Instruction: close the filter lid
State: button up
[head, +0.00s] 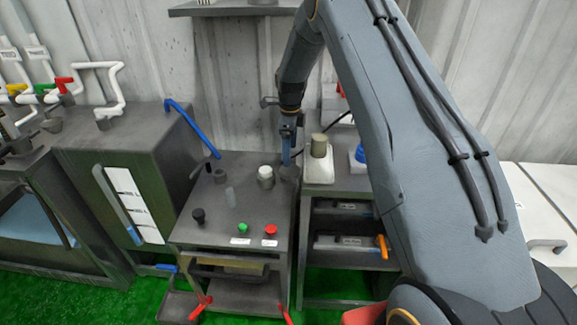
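My gripper (288,150) is at the end of my arm, low over the back right of a dark cabinet top (215,185). It is small, and I cannot tell whether its fingers are open or shut, or touching anything. A blue upright piece shows at the gripper; I cannot tell whether it is a finger or a handle. A white cylinder with a pale top (265,177) stands on the cabinet just left of it. A long blue bar (192,128) slants down from the dark box on the left. I cannot make out for sure which part is the filter lid.
Black (198,215), green (243,228) and red (270,230) knobs sit along the cabinet's front. A white bottle (317,165) and a blue item (360,154) stand on the right bench. White pipes (105,90) with coloured valves are at left. Green floor shows in front.

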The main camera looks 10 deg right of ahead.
aim_at(290, 170)
jog(key=shift+w+f+p, duration=0.1)
jog(key=shift+f+p, duration=1.3)
jog(key=shift+f, duration=2.55)
jog(key=shift+c, duration=0.3)
jog(key=c, duration=1.4)
